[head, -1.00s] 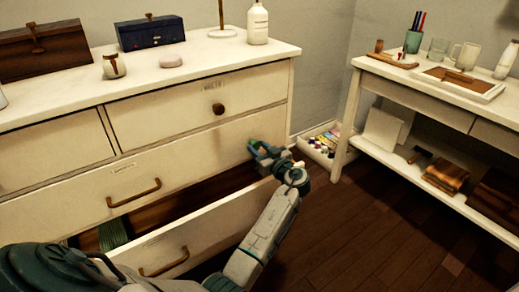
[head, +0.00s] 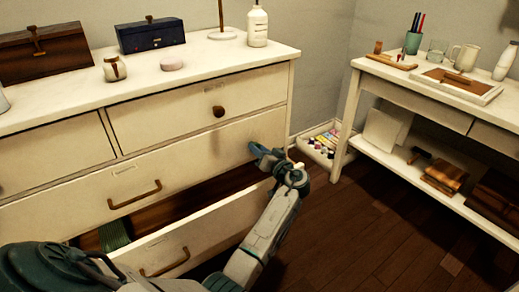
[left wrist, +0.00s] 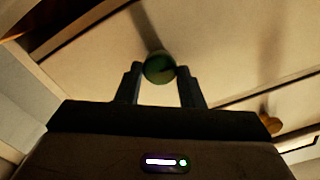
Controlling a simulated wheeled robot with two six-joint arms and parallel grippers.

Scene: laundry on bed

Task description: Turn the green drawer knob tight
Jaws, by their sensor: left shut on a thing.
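The green knob (left wrist: 159,68) shows in the left wrist view as a round green disc against the cream drawer front, between my left gripper's two fingers. My left gripper (left wrist: 159,84) is shut on it, one finger on each side. In the head view my left gripper (head: 257,150) is at the right end of the wide middle drawer (head: 200,157), and its fingers hide the knob. My right gripper is in neither view.
The bottom drawer (head: 205,232) stands pulled out under my left arm, with green striped cloth (head: 114,236) inside. A tray of small bottles (head: 318,150) is on the floor to the right. A side table (head: 425,84) stands farther right.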

